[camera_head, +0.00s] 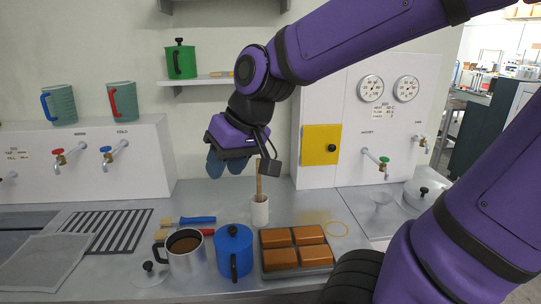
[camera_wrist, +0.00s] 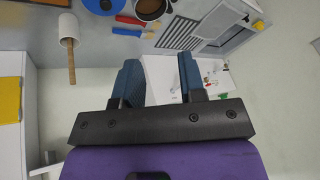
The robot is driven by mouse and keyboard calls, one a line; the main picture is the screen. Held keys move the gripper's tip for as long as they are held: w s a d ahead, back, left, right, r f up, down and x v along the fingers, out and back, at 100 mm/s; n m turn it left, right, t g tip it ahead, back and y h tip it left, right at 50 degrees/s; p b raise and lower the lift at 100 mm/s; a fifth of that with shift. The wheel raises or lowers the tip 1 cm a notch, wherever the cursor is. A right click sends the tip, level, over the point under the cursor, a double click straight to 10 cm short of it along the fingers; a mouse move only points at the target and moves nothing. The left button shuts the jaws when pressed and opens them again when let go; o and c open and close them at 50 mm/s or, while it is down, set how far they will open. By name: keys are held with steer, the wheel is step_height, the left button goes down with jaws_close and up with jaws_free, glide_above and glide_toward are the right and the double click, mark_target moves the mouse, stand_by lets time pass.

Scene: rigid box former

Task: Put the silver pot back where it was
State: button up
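The silver pot (camera_head: 187,262) stands upright and uncovered on the counter, with brown contents and a black handle on its left side. It also shows at the top edge of the wrist view (camera_wrist: 150,14), partly cut off. A silver lid with a black knob (camera_head: 149,277) lies on the counter just left of the pot. My gripper (camera_head: 226,168) hangs well above the counter, up and to the right of the silver pot. In the wrist view its two blue fingers (camera_wrist: 160,75) are spread apart with nothing between them.
A blue lidded pot (camera_head: 233,251) stands close to the right of the silver pot. A tray (camera_head: 300,270) of brown blocks, a white cup (camera_head: 259,212) holding a wooden stick, and brushes (camera_head: 190,220) are nearby. A striped grate (camera_head: 110,230) lies to the left. A green pot (camera_head: 181,61) sits on the shelf.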

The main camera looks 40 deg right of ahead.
steer(key=s+d+r+h, duration=0.2)
steer(key=s+d+r, duration=0.1)
steer(key=s, duration=0.5)
steer(key=shift+s+r+t+h, duration=0.3)
steer(key=shift+s+t, duration=0.1)
